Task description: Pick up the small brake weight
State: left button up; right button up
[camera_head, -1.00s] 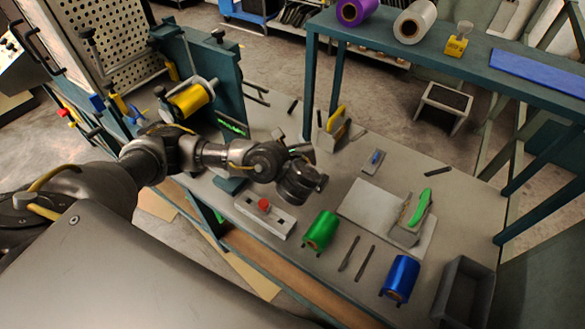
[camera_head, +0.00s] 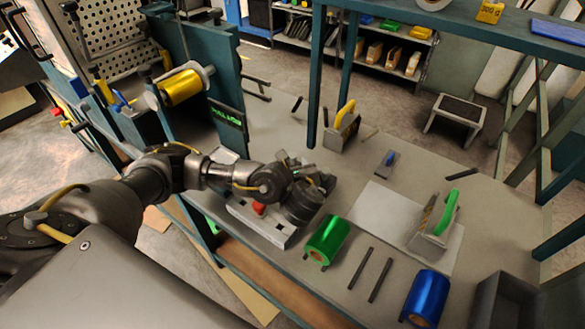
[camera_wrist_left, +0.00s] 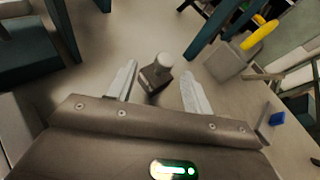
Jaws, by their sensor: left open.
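The small brake weight (camera_wrist_left: 157,75) is a dark grey block with a pale rounded knob, seen in the left wrist view standing on the bench. My left gripper (camera_wrist_left: 158,88) is open, with one pale finger on each side of the weight. Gaps show between the weight and both fingers, so it is not gripped. In the head view my left gripper (camera_head: 312,190) is over the bench behind the green foil roll (camera_head: 327,240), and I cannot make out the weight there. My right gripper is not in view.
A white box with a red button (camera_head: 258,209) is close to my left wrist. A yellow-handled block (camera_head: 342,125) stands farther back, and a green-handled block (camera_head: 435,225) stands at right on a pale sheet. A blue roll (camera_head: 427,297) and a grey bin (camera_head: 505,305) are front right.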

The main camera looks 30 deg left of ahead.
aim_at(292, 155)
pick_arm(q)
jog(key=shift+x, duration=0.85)
jog(key=x, duration=0.4)
jog(key=shift+w, duration=0.35)
jog(key=shift+w+a+f, duration=0.1)
jog(key=shift+w+a, duration=0.05)
jog(key=shift+w, duration=0.05)
grip_shut()
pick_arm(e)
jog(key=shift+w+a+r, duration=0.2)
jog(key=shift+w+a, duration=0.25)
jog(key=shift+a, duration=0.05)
